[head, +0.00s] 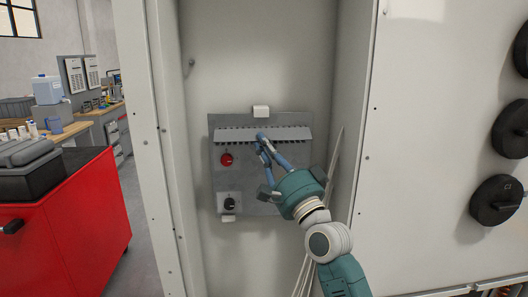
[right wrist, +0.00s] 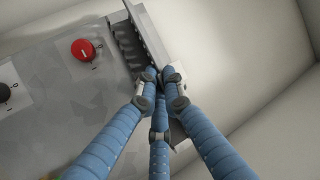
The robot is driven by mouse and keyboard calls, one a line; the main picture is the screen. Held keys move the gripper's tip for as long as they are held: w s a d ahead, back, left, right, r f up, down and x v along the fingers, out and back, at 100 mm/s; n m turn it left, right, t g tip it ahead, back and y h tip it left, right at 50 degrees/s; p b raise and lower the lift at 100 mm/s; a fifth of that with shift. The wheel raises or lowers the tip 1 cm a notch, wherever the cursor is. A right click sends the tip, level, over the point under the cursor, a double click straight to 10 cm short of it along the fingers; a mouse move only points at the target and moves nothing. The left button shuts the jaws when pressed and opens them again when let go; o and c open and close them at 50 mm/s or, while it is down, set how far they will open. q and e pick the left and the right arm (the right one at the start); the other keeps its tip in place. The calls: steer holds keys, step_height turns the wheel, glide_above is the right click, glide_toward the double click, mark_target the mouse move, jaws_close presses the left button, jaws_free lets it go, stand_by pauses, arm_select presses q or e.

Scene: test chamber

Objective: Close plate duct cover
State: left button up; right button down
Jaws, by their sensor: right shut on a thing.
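The grey plate (head: 245,180) is mounted on the back wall of a tall recess. A slotted wire duct (right wrist: 130,45) runs along its upper part, with a long grey duct cover (head: 290,133) along it. In the right wrist view the cover (right wrist: 148,32) stands at an angle to the duct, and the slots show beside it. My right gripper (head: 263,142) has its blue fingers shut on the cover near its middle; the fingertips (right wrist: 160,74) hide part of the edge. My left gripper is not in view.
A red knob (head: 226,159) and a black knob (head: 230,203) sit on the plate, left of my right gripper. White cables (head: 334,165) hang at the recess's right side wall. A red cabinet (head: 65,235) stands outside at left.

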steer(key=shift+w+a+f, duration=0.1)
steer(key=shift+f, duration=0.25)
steer(key=c, duration=1.9)
jaws_free()
steer(key=shift+o, duration=0.2)
steer(key=shift+r, duration=0.2)
steer(key=v, duration=1.2)
